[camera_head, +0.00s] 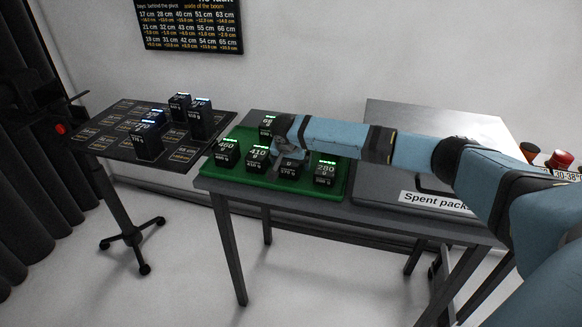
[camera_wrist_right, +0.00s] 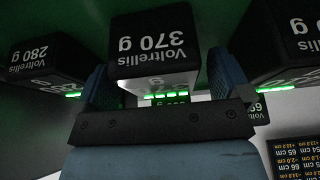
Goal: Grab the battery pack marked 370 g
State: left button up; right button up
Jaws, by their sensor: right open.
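The battery pack marked 370 g (camera_wrist_right: 155,42) is a black block with white lettering and green lights. In the head view this pack (camera_head: 289,170) stands on the green tray (camera_head: 225,180), partly hidden by my right gripper (camera_head: 284,153). In the wrist view the open blue fingers of this gripper (camera_wrist_right: 164,84) are on either side of the pack's near end. I cannot tell whether they touch it. The 280 g pack (camera_head: 325,173) stands to the right of it and the 410 g pack (camera_head: 257,159) to the left. My left gripper is not in view.
A 460 g pack (camera_head: 227,152) and another pack (camera_head: 266,128) also stand on the tray. A dark board (camera_head: 112,145) at left carries several packs, including a front one (camera_head: 148,143). A grey case with a "Spent pack" label (camera_head: 432,202) lies right of the tray.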

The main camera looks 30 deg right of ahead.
jog(key=shift+w+d+f, duration=0.2)
jog(key=shift+f, duration=0.4)
jog(key=c, duration=1.2)
jog(key=shift+r, duration=0.1)
jog(key=shift+c, duration=0.2)
